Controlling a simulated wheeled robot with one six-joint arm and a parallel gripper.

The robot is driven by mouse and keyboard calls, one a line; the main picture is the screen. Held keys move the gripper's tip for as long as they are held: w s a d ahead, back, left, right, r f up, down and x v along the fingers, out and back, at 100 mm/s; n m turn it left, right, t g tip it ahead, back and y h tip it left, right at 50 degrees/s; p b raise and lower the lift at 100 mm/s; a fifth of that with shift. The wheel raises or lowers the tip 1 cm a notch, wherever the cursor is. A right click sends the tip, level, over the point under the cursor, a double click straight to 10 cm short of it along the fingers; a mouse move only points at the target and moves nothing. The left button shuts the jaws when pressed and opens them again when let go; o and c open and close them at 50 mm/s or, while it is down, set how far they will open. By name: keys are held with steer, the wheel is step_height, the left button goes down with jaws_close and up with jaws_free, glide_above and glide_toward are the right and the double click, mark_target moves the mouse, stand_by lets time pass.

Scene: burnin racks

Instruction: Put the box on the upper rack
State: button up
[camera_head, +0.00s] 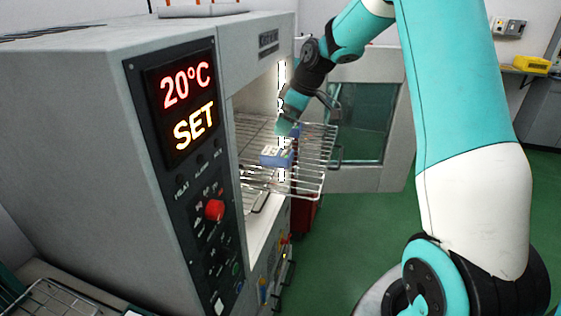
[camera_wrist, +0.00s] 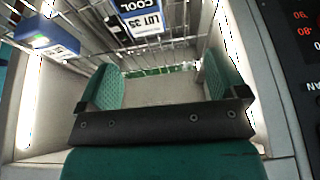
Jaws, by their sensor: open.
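A small blue box (camera_head: 276,157) with a pale, marked top sits on a pulled-out wire rack (camera_head: 315,158) at the chamber's opening. A blue box with a label also shows at the upper left of the wrist view (camera_wrist: 47,36). My gripper (camera_head: 285,128) is just above and behind the box in the head view, apart from it. In the wrist view my gripper (camera_wrist: 162,75) has its two green fingers wide apart with nothing between them. Which rack level the box is on is hard to tell.
The grey chamber (camera_head: 80,110) has a panel showing 20°C and SET (camera_head: 186,105). Its windowed door (camera_head: 375,120) stands open behind my arm. More wire shelf shows low inside the chamber (camera_head: 258,200). The green floor (camera_head: 340,240) in front is clear.

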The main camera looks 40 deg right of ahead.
steer(key=s+a+r+g+y, duration=0.1)
steer(key=s+a+r, duration=0.2)
steer(key=s+a, duration=0.5)
steer(key=s+a+r+g, duration=0.1)
steer(key=s+a+r, duration=0.3)
steer(key=a, duration=0.7)
steer(key=s+a+f, duration=0.1)
steer(key=s+a, duration=0.2)
steer(key=s, duration=0.7)
steer(key=s+a+g, duration=0.1)
steer(key=s+a, duration=0.3)
steer(key=s, duration=0.5)
steer(key=shift+s+a+f+m, duration=0.3)
steer(key=shift+s+f, duration=0.1)
